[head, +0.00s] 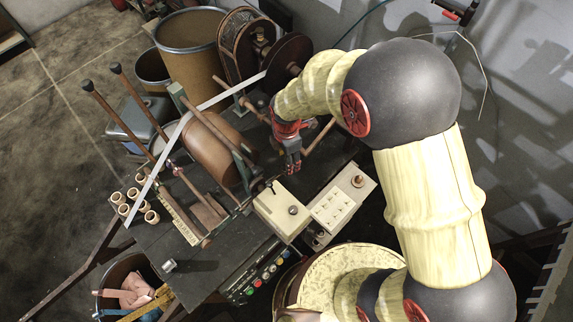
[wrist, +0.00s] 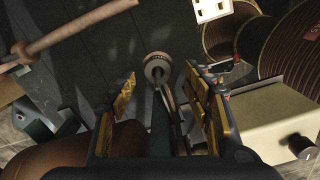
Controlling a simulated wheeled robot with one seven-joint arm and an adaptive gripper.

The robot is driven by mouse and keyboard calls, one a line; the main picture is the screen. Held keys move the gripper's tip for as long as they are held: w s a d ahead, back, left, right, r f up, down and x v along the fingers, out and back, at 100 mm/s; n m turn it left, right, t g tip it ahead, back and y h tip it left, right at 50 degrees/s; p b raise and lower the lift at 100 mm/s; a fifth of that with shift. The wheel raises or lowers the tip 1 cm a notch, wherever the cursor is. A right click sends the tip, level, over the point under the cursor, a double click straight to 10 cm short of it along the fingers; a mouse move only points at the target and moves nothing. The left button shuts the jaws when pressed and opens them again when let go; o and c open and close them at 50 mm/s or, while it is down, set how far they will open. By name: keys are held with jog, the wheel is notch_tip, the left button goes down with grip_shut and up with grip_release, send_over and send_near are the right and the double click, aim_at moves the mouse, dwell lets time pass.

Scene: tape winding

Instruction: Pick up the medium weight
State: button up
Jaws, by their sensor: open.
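My gripper (head: 292,163) is above the dark workbench, to the right of the brown roller (head: 212,148). In the wrist view my gripper (wrist: 157,88) is open, with its yellow-edged fingers apart and nothing clamped between them. A small round pale-rimmed piece (wrist: 156,67) shows between and beyond the fingertips, with a thin rod running down from it. I cannot tell whether it is the medium weight. A small silvery piece (head: 169,265) lies on the bench's near left part. No weight can be clearly made out by size.
A cream control box (head: 281,209) with a knob is close below my gripper, beside a second pale panel (head: 341,206). A white tape (head: 225,97) stretches over the roller. Large drums (head: 190,50) stand behind.

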notch_tip(320, 180, down, 4)
jog(key=shift+w+a+r, duration=0.15)
jog(key=shift+c, duration=1.4)
grip_shut()
